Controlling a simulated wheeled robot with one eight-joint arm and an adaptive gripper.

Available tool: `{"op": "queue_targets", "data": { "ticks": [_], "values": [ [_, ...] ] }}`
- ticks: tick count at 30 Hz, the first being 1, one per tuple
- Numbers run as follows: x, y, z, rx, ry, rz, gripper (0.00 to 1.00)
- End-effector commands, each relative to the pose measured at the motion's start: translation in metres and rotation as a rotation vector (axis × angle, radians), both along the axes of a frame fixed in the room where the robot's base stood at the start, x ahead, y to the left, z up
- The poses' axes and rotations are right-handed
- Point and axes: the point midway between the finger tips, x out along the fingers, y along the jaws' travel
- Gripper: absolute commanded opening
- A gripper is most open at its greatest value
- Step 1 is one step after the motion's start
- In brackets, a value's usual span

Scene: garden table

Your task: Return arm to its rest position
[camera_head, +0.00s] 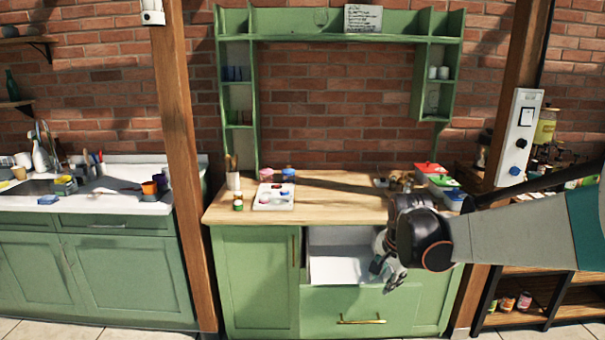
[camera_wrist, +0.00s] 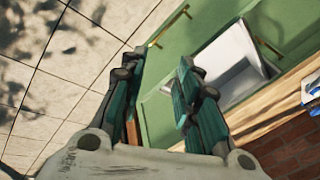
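My arm comes in from the right in the head view, bent and reaching left to the front of the green cabinet (camera_head: 255,280). My gripper (camera_head: 381,268) is in front of the right part of an open drawer with a white inside (camera_head: 340,268). In the wrist view my gripper (camera_wrist: 155,72) has its two dark green fingers spread apart, with nothing between them. The white drawer inside (camera_wrist: 228,62) shows beyond the right finger, and the tiled floor (camera_wrist: 50,90) lies to the left. Contact between gripper and drawer cannot be told.
The wooden worktop (camera_head: 335,205) above bears a white paint tray (camera_head: 273,203), a small jar (camera_head: 238,201) and colored containers (camera_head: 430,170). A wooden post (camera_head: 178,140) stands left; another post with a white switch panel (camera_head: 521,135) stands right. A low shelf (camera_head: 540,295) is at lower right.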

Motion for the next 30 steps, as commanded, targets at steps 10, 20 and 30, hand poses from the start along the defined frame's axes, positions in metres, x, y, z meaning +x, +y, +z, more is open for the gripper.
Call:
{"op": "queue_targets", "data": {
  "ticks": [10,20,30],
  "values": [
    [-0.093,0.004,0.06,-0.124,-0.088,0.306,0.3],
    [-0.181,0.008,0.08,-0.267,-0.167,0.586,0.3],
    [-0.256,0.01,0.068,-0.424,-0.234,0.844,0.3]
  ]
}}
